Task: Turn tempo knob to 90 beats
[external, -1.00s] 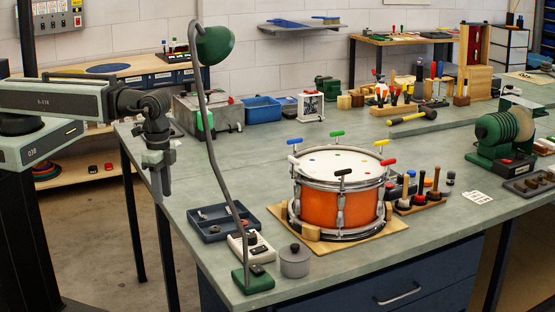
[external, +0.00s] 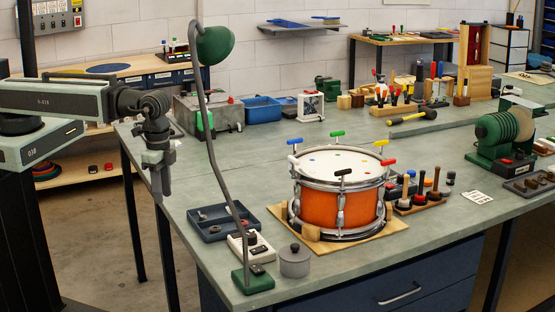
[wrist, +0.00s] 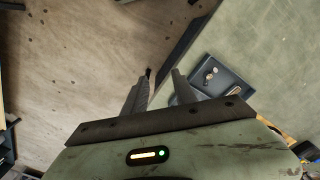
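A small white box (external: 251,248) with a dark knob (external: 252,238) on top stands near the front left edge of the bench, beside the lamp base. It looks like the tempo unit, but its markings are too small to read. My gripper (external: 164,194) hangs pointing down left of the bench edge, well apart from the box. In the wrist view my gripper (wrist: 162,76) shows two fingers with a gap between the tips and nothing held. The white box does not clearly show in the wrist view.
A blue-grey tray (external: 212,224) with small parts lies behind the box; it also shows in the wrist view (wrist: 222,82). A grey lidded pot (external: 295,262) stands to the right. A green lamp (external: 215,45) rises close by. An orange drum (external: 336,206) stands farther right.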

